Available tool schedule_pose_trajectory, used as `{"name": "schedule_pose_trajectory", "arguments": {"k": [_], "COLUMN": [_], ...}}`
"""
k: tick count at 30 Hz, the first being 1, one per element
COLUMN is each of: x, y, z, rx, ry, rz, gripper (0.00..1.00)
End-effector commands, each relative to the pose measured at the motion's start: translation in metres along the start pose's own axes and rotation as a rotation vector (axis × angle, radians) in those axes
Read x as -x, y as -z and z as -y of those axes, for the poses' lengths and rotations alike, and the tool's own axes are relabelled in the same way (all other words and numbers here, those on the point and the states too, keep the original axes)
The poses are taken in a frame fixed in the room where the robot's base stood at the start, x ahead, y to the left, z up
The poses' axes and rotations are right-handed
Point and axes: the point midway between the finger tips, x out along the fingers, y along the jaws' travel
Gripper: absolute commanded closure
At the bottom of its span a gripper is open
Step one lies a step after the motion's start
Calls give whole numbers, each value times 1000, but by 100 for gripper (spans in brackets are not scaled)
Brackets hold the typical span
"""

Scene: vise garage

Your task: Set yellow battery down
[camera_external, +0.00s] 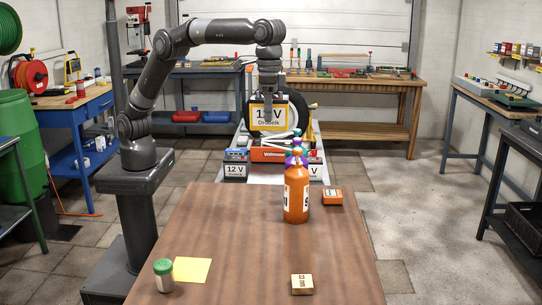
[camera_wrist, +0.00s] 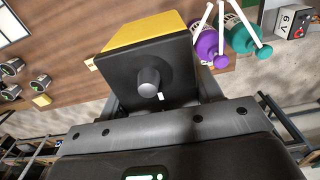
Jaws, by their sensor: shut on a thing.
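The yellow battery (camera_external: 268,122) has a yellow face with a "12 V" label in the external view. It hangs upright in my gripper (camera_external: 267,92), in front of the back workbench and above the grey stand beyond the brown table. In the wrist view, the battery (camera_wrist: 150,30) shows a yellow side and a black top with a round grey terminal. My gripper (camera_wrist: 160,88) is shut on it near the black top. Its underside is hidden, and I cannot tell its exact height above the stand.
Below the battery are an orange unit (camera_external: 268,154) and two other 12 V batteries (camera_external: 235,172) (camera_external: 316,170). The table's middle is clear.

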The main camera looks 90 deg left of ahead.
Motion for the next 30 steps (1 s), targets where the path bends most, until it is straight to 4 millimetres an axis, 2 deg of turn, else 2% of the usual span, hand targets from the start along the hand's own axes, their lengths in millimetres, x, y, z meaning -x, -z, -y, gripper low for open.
{"name": "schedule_pose_trajectory", "arguments": {"k": [1,4,9,12,23,30], "x": [0,-3,-6,-7,-12,-29], "y": [-7,-21,-42,-54,-82,-81], "z": [-26,-64,-110,-130,-173,-172], "rx": [-8,-6,-2,0,2,4], "ry": [-3,-3,-4,-4,-5,-4], "rz": [-3,-3,-3,-2,-1,0], "gripper": [99,99,99,99,99,99]}}
